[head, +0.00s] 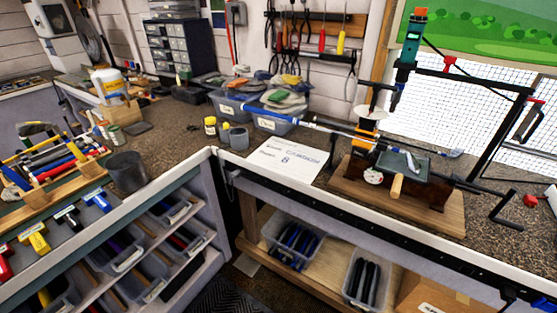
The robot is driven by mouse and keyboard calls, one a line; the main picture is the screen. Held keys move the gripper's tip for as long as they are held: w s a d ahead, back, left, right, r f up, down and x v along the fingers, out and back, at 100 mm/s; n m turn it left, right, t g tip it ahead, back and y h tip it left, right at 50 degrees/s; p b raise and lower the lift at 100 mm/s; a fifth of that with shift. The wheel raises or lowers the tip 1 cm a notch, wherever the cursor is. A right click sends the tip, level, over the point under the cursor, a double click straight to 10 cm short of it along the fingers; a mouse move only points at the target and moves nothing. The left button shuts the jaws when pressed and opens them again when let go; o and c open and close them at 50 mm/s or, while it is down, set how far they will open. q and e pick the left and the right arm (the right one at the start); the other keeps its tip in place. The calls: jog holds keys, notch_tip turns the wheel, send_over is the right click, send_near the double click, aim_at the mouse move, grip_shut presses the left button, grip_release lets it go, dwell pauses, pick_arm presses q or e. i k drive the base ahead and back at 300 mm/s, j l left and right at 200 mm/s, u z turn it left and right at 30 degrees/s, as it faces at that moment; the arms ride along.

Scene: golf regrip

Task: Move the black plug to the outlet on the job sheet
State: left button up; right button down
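A white printed sheet (290,160), which looks like the job sheet, lies flat on the bench in the middle of the head view. It bears a blue mark and lines of text too small to read. A grey box (236,14) that may be an outlet is on the back wall, with a red cord hanging below it. I cannot pick out a black plug with certainty. A black T-shaped piece (67,217) sits on the left bench's front edge, between a blue one and a yellow one. Neither of my grippers is in view.
A golf club (310,124) lies across a clamp fixture on a wooden board (400,200) at right. Blue bins (272,122) with cloths, small jars and a dark cup (128,172) stand on the benches. Open shelves with bins are below.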

aim_at(507, 294)
jog(key=z, duration=0.5)
jog(key=l+z, duration=0.1)
jog(key=z, duration=0.4)
jog(key=i+z, duration=0.1)
jog(key=z, duration=0.9)
jog(key=i+l, duration=0.05)
